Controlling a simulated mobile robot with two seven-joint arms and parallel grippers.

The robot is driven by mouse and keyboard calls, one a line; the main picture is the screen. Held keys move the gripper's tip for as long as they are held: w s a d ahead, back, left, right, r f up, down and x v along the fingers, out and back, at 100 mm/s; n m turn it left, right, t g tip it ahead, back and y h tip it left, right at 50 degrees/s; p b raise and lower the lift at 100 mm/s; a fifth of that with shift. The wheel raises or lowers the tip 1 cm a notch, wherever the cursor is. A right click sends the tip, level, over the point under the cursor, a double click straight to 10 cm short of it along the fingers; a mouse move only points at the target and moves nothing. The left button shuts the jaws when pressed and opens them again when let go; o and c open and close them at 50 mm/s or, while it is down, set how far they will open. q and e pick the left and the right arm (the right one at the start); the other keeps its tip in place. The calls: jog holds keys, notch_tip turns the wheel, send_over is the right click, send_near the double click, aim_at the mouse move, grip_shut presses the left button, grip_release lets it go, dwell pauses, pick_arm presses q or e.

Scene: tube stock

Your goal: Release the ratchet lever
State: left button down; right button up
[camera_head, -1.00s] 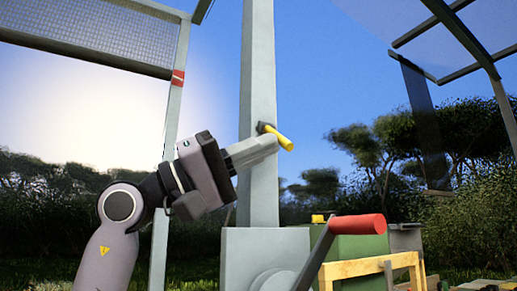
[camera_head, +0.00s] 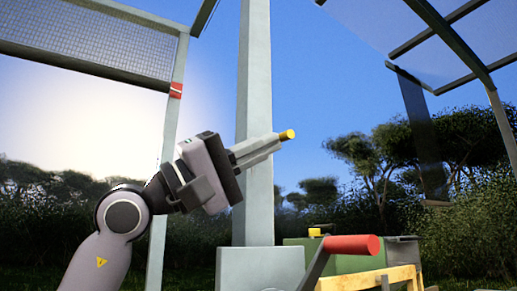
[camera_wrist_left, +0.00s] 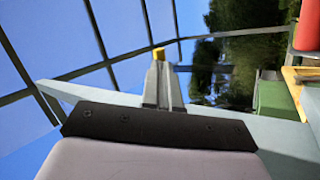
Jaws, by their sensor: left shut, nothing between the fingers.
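The ratchet lever (camera_head: 287,135) shows only as a yellow end at the side of the tall grey post (camera_head: 256,60); the rest of it is hidden behind my left gripper. My left gripper (camera_head: 277,141) is shut and crosses in front of the post, its fingertips right by the yellow end. In the left wrist view the yellow lever end (camera_wrist_left: 159,52) peeks out just past the closed fingertips (camera_wrist_left: 159,64). I cannot tell whether the fingers touch it. My right gripper is in neither view.
A mesh-panelled frame (camera_head: 90,38) is at upper left. Open air lies right of the lever.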

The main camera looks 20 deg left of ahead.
pick_arm(q)
jog(key=s+d+b+v, duration=0.1)
jog(key=b+v, duration=0.4)
jog(key=v, duration=0.9)
jog(key=shift+s+d+f, duration=0.35)
jog(key=shift+d+f, duration=0.05)
jog(key=shift+d, duration=0.1)
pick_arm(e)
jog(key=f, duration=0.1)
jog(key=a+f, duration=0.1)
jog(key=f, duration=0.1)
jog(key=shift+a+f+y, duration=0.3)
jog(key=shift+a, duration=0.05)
